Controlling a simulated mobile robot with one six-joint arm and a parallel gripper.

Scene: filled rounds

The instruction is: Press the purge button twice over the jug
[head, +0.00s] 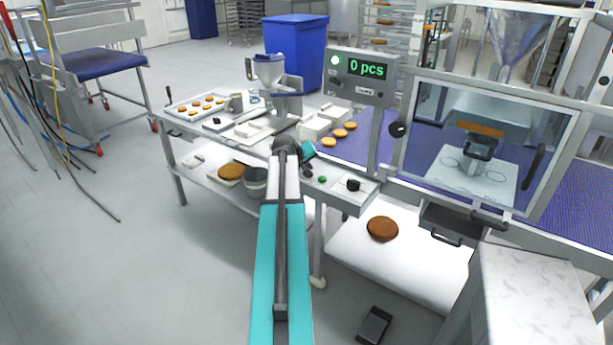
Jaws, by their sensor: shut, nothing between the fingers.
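My teal arm reaches up the middle of the head view. My gripper (308,156) is small at its far end, shut and empty, above the near edge of the work table; its fingertips are hard to make out. A control strip (336,188) below and right of it carries a green button (322,180) and a black knob (353,184). I cannot tell which control is the purge button. A small grey vessel, possibly the jug (235,102), stands left of a filling machine with a hopper (268,72). Contact with any button cannot be made out.
A tray (176,108) of small rounds lies at the left of the table. A clear guarded cabinet (408,90) stands at right. Floor at left is mostly open.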

